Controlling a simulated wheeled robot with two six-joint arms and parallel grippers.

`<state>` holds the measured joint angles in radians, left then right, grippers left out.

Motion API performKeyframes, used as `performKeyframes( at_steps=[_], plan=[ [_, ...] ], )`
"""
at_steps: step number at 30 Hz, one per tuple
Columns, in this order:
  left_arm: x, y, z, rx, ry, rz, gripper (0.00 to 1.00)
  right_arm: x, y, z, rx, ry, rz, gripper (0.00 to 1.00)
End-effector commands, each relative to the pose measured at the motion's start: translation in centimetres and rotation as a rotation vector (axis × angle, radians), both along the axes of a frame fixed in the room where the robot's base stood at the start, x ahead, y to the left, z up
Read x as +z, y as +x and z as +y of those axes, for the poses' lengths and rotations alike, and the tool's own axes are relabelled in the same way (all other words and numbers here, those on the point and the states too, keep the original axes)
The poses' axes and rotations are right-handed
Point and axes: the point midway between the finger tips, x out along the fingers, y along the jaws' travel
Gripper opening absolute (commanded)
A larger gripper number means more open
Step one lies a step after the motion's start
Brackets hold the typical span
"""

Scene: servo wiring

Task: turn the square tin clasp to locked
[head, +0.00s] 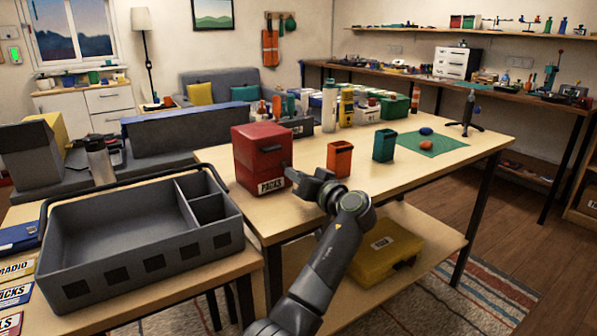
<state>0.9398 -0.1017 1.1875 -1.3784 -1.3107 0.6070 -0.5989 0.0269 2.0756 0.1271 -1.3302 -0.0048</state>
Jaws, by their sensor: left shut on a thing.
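The square tin (252,146) is a red box with a white label reading PACKS, standing upright on the wooden table. A dark clasp (272,149) shows on its front face; I cannot make out its exact turn at this size. The gripper hides part of the tin's lower right edge and the contact itself is small and dark. My right gripper is not in view.
An orange bin (340,158) and a green bin (384,145) stand right of the tin. A green mat (433,143) lies farther right. A large grey tray (140,250) sits on the nearer left table. A yellow case (385,252) rests on the lower shelf.

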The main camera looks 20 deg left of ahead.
Motion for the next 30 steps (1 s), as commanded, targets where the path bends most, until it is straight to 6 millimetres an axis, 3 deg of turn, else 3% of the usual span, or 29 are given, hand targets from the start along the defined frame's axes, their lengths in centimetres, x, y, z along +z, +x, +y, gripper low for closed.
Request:
performKeyframes(
  at_steps=[13, 14, 18, 30],
  plan=[
    [-0.02, 0.04, -0.03, -0.001, 0.036, 0.051, 0.00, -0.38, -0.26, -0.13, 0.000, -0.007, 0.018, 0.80],
    [-0.02, 0.04, -0.01, -0.001, 0.036, 0.051, 0.26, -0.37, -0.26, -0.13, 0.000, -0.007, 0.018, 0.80],
    [-0.02, 0.04, -0.01, 0.000, 0.035, 0.050, 0.44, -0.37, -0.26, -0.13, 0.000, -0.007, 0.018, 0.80],
    [-0.09, -0.41, -0.76, -0.003, 0.032, 0.049, 0.44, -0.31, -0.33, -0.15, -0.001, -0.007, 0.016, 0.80]
  ],
)
